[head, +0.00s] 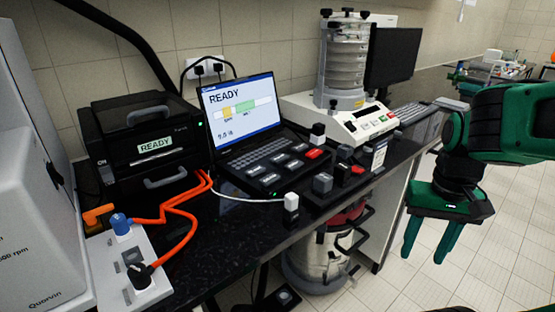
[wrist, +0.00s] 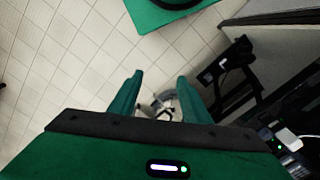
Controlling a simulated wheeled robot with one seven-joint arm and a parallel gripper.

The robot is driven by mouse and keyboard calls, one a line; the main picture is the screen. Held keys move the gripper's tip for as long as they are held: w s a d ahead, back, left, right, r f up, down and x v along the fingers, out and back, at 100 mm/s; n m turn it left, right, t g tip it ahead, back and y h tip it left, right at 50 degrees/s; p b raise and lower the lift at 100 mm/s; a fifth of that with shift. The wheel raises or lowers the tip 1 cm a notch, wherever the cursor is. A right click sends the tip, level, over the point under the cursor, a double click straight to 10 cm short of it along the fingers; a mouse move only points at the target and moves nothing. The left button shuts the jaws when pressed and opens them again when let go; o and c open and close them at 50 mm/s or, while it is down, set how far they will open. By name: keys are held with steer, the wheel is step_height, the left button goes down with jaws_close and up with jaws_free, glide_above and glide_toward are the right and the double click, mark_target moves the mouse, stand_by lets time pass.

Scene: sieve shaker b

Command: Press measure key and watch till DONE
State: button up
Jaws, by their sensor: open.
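A laptop (head: 238,112) on the dark bench shows READY above a bar graphic with yellow and green parts. The key labels are too small to read, so I cannot tell which is the measure key. A black instrument (head: 140,140) left of the laptop also shows READY. My gripper (head: 424,257) is open and empty, pointing down over the floor, right of the bench and apart from the keys. Its two fingers also show in the wrist view (wrist: 159,78).
A sieve shaker (head: 344,70) with its own key panel stands at the back. Small upright blocks (head: 291,208) stand near the bench's front edge. Orange cables (head: 180,209) run to a grey box (head: 130,275). A steel vacuum (head: 318,262) stands below. Floor at right is clear.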

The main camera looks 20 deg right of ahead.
jaws_close()
stand_by(1.5)
